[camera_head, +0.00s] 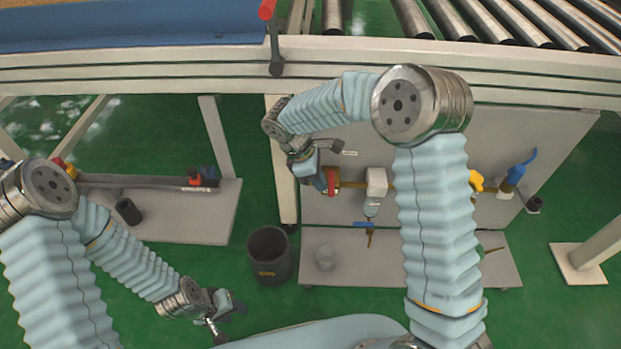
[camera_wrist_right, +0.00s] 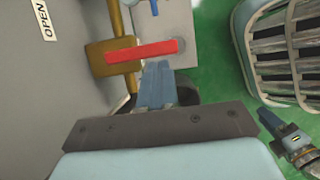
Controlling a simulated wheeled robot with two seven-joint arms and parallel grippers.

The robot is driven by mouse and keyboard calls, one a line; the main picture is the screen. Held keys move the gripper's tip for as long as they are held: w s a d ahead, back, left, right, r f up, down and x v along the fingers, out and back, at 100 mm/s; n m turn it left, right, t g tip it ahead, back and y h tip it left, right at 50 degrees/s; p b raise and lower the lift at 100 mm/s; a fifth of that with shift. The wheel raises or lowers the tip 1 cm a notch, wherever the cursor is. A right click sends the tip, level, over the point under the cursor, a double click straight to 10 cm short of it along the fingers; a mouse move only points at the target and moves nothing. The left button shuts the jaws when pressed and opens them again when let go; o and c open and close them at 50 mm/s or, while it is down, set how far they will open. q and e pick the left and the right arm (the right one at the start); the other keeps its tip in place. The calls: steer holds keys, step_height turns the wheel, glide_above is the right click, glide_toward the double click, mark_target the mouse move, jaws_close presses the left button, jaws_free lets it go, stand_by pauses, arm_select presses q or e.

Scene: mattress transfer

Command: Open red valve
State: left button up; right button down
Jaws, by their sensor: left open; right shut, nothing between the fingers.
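The red valve (camera_head: 331,181) is on a brass pipe along the grey panel under the conveyor in the head view. In the right wrist view its flat red handle (camera_wrist_right: 140,52) lies across a brass body (camera_wrist_right: 112,66). My right gripper (camera_head: 314,182) is beside the valve, partly hidden by its wrist. In the right wrist view the blue fingers (camera_wrist_right: 158,72) are shut and empty, their tips at the handle's lower edge; I cannot tell whether they touch it. My left gripper (camera_head: 226,312) is open, low at the left, away from the valve.
An "OPEN" label (camera_wrist_right: 45,20) is on the panel. A yellow valve (camera_head: 476,182) and a blue-handled valve (camera_head: 517,170) are further right. The conveyor frame (camera_head: 200,72) crosses above.

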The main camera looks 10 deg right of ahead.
mark_target(331, 191)
steer(key=shift+s+d+n+t, duration=0.3)
steer(key=shift+d+n, duration=0.1)
steer(key=shift+n, duration=0.4)
stand_by(0.4)
steer(key=d+n, duration=0.1)
steer(key=s+n+t, duration=0.1)
steer(key=n, duration=0.1)
steer(key=shift+d+n, duration=0.3)
steer(key=shift+d, duration=0.1)
steer(key=w+d+n+t+y+p, duration=0.1)
steer(key=d+n+t+y+p, duration=0.1)
steer(key=d+n, duration=0.4)
steer(key=n+t+p, duration=0.1)
steer(key=n+p, duration=0.1)
steer(key=n, duration=0.3)
steer(key=shift+w+d+n+t+y+p, duration=0.2)
steer(key=shift+d+n+t+y+p, duration=0.05)
steer(key=shift+n+t+y+p, duration=0.05)
steer(key=shift+w+d, duration=0.1)
steer(key=shift+w, duration=0.1)
stand_by(0.3)
